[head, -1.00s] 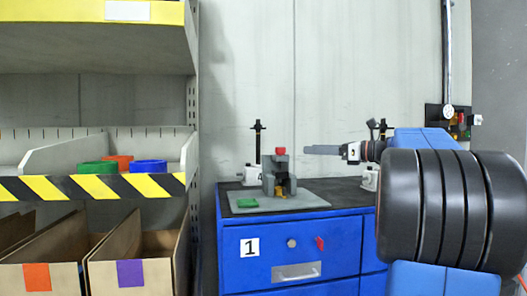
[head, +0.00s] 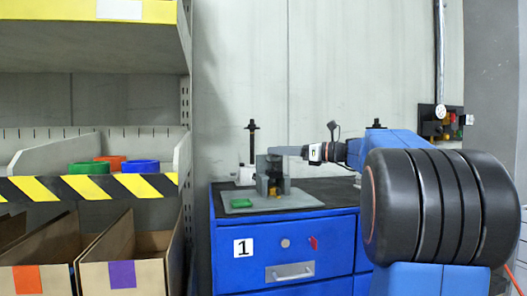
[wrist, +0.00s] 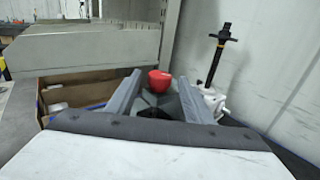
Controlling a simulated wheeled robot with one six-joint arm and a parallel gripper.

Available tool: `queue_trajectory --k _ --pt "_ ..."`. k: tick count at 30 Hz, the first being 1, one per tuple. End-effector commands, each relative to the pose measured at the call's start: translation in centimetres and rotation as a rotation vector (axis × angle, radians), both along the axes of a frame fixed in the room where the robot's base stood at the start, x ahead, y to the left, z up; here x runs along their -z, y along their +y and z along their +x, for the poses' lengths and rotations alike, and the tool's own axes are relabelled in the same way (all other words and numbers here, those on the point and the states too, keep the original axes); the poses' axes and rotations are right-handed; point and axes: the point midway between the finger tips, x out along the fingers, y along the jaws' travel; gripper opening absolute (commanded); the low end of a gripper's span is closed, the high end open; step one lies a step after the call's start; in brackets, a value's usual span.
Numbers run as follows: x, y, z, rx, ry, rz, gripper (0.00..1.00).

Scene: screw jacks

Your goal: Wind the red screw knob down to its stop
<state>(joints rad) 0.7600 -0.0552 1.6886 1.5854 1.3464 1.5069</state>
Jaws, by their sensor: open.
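The red screw knob (wrist: 159,81) shows in the wrist view between the tips of my gripper's two grey fingers. My gripper (wrist: 160,88) is open, with one finger on each side of the knob; whether either touches it I cannot tell. In the head view my gripper (head: 277,151) reaches in from the right at the top of the grey jack frame (head: 264,174). The knob is hidden there behind the fingers. A brass-coloured part (head: 274,190) sits low in the frame. The frame stands on a grey plate (head: 298,204).
A green block (head: 242,205) lies on the plate's left. The plate rests on a blue drawer cabinet (head: 340,235). A black screw post (head: 252,140) stands behind the jack, close by in the wrist view (wrist: 217,55). A shelf rack (head: 186,120) with bins is at left.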

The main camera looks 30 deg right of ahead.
Motion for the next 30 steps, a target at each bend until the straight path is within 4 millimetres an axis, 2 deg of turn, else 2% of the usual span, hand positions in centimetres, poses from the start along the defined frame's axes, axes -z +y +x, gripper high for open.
queue_trajectory --k 6,12,18,26,30 --pt "0.0 2.0 2.9 -0.003 0.0 0.0 0.47" --pt "0.0 3.3 4.8 -0.002 0.0 0.0 0.47" --pt "0.0 3.7 5.6 0.0 0.0 0.0 0.47" --pt "0.0 3.8 5.7 0.001 0.0 0.0 0.47" --pt "0.0 3.7 5.6 0.0 0.0 0.0 0.16"
